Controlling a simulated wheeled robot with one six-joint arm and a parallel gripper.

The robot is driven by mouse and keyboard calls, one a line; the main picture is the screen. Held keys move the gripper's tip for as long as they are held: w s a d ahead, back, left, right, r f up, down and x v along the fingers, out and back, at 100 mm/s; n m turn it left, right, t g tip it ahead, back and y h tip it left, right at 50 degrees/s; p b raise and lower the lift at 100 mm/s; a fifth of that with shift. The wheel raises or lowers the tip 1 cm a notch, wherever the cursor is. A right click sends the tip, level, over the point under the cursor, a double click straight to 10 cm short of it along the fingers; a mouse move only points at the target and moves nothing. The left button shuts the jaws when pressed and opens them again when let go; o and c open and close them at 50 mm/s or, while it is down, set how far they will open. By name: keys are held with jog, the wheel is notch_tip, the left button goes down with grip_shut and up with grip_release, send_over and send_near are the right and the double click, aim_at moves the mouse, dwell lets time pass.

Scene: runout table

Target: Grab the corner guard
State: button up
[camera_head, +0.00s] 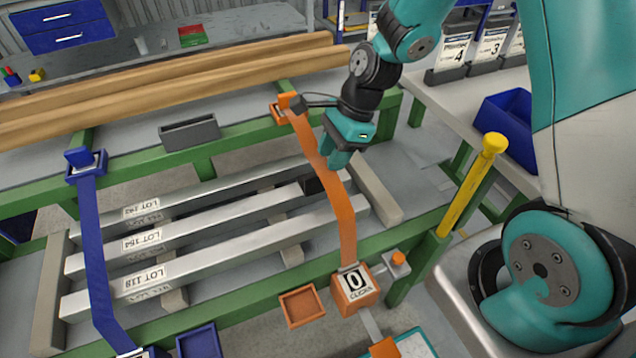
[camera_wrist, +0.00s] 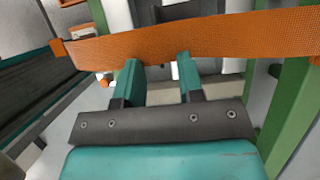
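My gripper (camera_head: 336,162) is above the strap, up and right of the black piece. In the wrist view my gripper (camera_wrist: 157,66) has its fingers apart with nothing held, tips close to the strap.
Several metal bars (camera_head: 215,252) with lot labels lie on the green-framed table. A blue strap (camera_head: 95,250) crosses them at left. A grey tray (camera_head: 190,132) sits on the far rail.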

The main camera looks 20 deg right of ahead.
aim_at(317, 191)
jog(key=x, duration=0.7)
jog(key=shift+a+f, duration=0.25)
jog(key=shift+a, duration=0.1)
jog(key=shift+c, duration=0.4)
grip_shut()
